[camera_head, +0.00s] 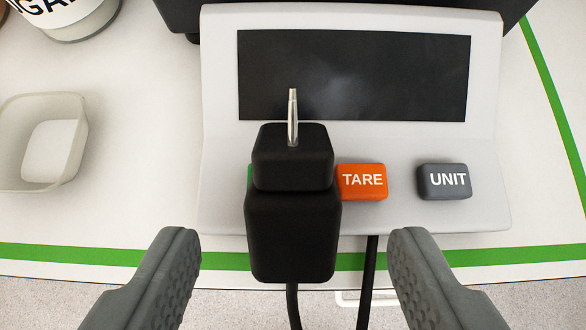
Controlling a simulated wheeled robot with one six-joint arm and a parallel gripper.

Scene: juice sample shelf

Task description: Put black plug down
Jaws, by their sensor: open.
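The black plug (293,235) is in the middle of the camera view, upright in the picture, with a metal prong pointing to the top and a black cord running down from its lower end. My gripper (290,265) is open, with one grey finger on each side of the plug. Clear gaps show between the plug and both fingers, so neither touches it. The plug overlaps the front of the scale in the picture. I cannot tell what bears it from below.
A white scale (400,215) with a dark screen, an orange TARE button (362,181) and a grey UNIT button (444,181) stands behind the plug. A small clear dish (82,150) and part of a labelled jar (98,22) are at left. Green tape (90,255) lines the table edge.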

